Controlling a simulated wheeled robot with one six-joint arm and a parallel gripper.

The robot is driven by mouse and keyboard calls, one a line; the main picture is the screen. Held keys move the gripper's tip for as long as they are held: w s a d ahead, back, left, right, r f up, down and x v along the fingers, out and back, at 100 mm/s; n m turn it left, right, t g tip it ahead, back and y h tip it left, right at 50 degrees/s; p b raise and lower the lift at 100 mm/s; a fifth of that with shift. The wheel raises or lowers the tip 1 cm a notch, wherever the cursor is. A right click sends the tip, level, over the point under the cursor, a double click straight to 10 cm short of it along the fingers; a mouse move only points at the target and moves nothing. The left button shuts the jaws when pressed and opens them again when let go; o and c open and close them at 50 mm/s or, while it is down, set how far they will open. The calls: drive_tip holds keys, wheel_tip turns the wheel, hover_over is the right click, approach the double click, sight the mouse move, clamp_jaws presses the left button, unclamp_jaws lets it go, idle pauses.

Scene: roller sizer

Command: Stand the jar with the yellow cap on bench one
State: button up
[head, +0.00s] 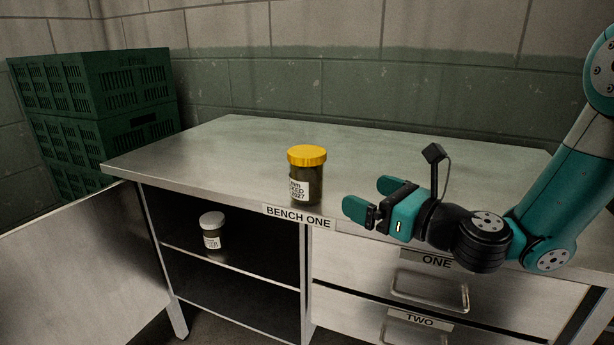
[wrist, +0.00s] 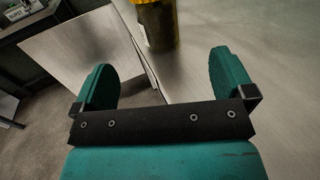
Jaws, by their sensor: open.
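The jar with the yellow cap (head: 307,176) stands upright on the metal top of bench one (head: 215,150), close to its front edge, above the label reading BENCH ONE. It is dark with a white label. In the wrist view the jar (wrist: 157,25) shows beyond the fingertips, its top cut off by the frame edge. My gripper (head: 372,198) is open and empty, to the right of the jar and apart from it. In the wrist view the gripper's two teal fingers (wrist: 165,75) are spread with nothing between them.
A second jar (head: 211,236) with a dull cap stands on the shelf inside the open cupboard. The open door (head: 80,265) reaches left. Drawers ONE (head: 435,262) and TWO (head: 420,320) are on the right. Green crates (head: 95,120) are stacked at back left. The rear benchtop is clear.

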sight(320, 175)
drive_tip(key=p+x, duration=0.4)
drive_tip(key=x, duration=0.5)
drive_tip(key=shift+a+r, duration=0.15)
drive_tip(key=shift+a, duration=0.1)
drive_tip(key=shift+f+p+x, duration=0.15)
drive_tip(key=shift+p+x, duration=0.2)
drive_tip(key=shift+x, duration=1.15)
drive_tip(key=shift+f+p+x, duration=0.2)
drive_tip(key=shift+p+x, duration=0.15)
drive_tip(key=shift+x, duration=1.2)
drive_tip(key=c, duration=0.9)
drive_tip(key=shift+r, duration=0.15)
drive_tip(key=c, duration=0.3)
